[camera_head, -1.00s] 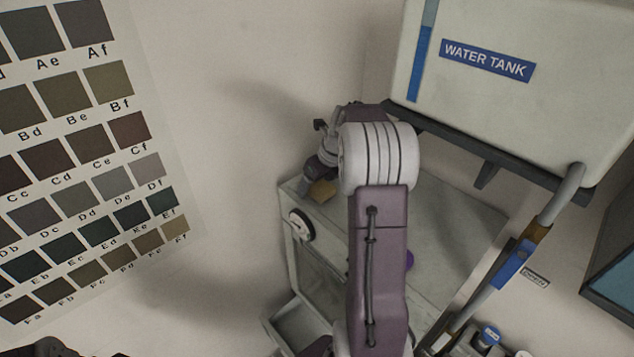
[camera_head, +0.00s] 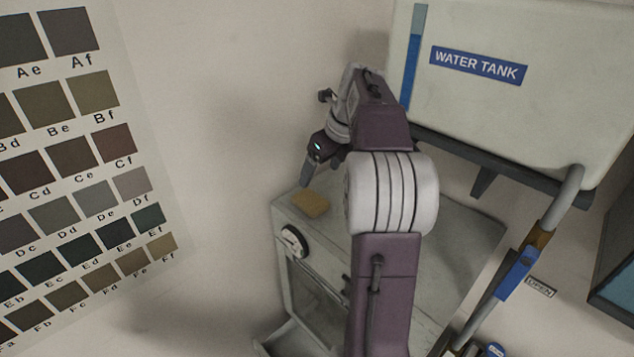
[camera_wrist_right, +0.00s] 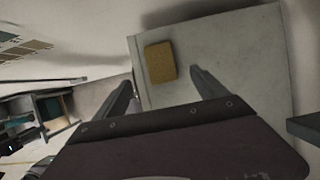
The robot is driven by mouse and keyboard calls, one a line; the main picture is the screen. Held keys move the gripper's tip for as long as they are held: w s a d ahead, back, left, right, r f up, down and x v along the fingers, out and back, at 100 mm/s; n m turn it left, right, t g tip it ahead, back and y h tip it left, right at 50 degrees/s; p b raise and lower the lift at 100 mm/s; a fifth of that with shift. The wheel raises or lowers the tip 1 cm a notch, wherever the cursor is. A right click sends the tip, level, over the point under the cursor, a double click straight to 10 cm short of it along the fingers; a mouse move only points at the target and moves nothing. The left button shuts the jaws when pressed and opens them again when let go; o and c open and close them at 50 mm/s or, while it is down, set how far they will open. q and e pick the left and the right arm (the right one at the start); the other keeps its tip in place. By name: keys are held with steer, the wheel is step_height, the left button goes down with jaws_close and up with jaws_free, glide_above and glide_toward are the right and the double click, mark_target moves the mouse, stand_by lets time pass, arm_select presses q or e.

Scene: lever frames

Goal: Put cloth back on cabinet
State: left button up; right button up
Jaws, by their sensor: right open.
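The cloth (camera_head: 311,204), a small tan-yellow square, lies flat on the front left corner area of the cabinet top. The grey-white cabinet (camera_head: 450,235) stands below the water tank, with a round dial on its front. The cloth also shows in the right wrist view (camera_wrist_right: 160,63), on the pale cabinet top (camera_wrist_right: 235,50). My right gripper (camera_head: 306,180) is above the cabinet, just over and behind the cloth, apart from it. In the right wrist view its two fingers (camera_wrist_right: 160,90) are spread and empty, with the cloth showing beyond and between them. My left gripper is not visible.
The water tank (camera_head: 480,110) and its dark support bracket overhang the cabinet at the right. A pipe with a blue valve handle (camera_head: 516,272) runs down beside the cabinet. A colour chart (camera_head: 80,180) is on the left wall. An open drawer or tray is at the cabinet's lower front.

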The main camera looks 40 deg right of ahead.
steer(key=a+f+n, duration=0.2)
steer(key=n, duration=0.1)
steer(key=a+f+n+g, duration=0.1)
steer(key=a+f+n, duration=0.2)
steer(key=shift+w+a+f, duration=0.15)
steer(key=shift+a+f, duration=0.05)
steer(key=s+a+f+n+g, duration=0.1)
steer(key=s+a+f+n, duration=0.6)
steer(key=n, duration=0.7)
steer(key=s+a+f+n+g, duration=0.1)
steer(key=s+a+f+n, duration=0.6)
steer(key=a+f+n, duration=0.3)
steer(key=n, duration=0.4)
steer(key=shift+s+f+n, duration=0.15)
steer(key=shift+s+n, duration=0.05)
steer(key=shift+n, duration=0.2)
